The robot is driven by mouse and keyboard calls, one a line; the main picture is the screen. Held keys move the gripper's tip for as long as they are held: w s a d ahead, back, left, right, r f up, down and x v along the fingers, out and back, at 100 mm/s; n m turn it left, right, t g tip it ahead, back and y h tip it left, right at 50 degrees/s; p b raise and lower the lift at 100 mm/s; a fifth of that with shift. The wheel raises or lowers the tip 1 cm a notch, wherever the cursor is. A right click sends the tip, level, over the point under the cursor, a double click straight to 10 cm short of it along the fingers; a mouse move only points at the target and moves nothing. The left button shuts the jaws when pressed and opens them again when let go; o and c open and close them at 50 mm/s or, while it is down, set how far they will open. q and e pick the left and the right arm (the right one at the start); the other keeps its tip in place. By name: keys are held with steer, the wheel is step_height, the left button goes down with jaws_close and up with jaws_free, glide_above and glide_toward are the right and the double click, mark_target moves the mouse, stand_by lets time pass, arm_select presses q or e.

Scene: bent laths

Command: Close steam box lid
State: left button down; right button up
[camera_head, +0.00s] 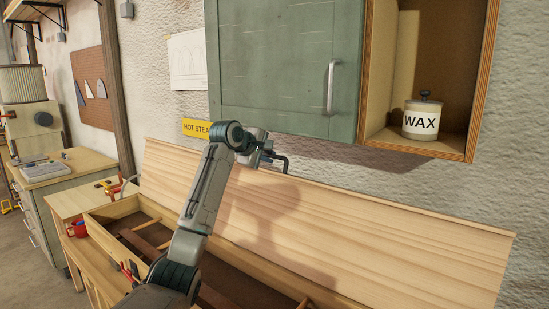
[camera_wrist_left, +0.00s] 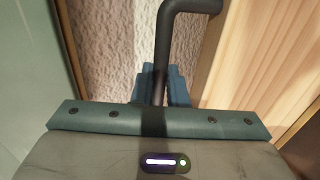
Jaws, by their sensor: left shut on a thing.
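The steam box (camera_head: 100,219) is a long wooden box with its interior showing. Its pale wood lid (camera_head: 400,245) stands raised, tilted back toward the wall; it also shows at the right of the left wrist view (camera_wrist_left: 270,60). My left gripper (camera_head: 266,152) is at the lid's upper edge, below the green cabinet. In the left wrist view its blue fingers (camera_wrist_left: 160,84) are shut on a dark bent handle (camera_wrist_left: 176,25). The handle's dark bar (camera_head: 282,160) also shows in the head view. My arm hides part of the box and lid. My right gripper is not in view.
A green cabinet (camera_head: 270,70) hangs close above the gripper. A wax jar (camera_head: 422,118) stands in its open shelf (camera_head: 445,147). A yellow sign (camera_head: 195,128) is on the wall. Workbenches (camera_head: 85,160) with tools stand at the left, beside some open floor.

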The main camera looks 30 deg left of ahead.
arm_select(q)
steer(key=s+a, duration=0.1)
steer(key=s, duration=1.8)
steer(key=shift+a, duration=0.2)
steer(key=shift+f, duration=0.1)
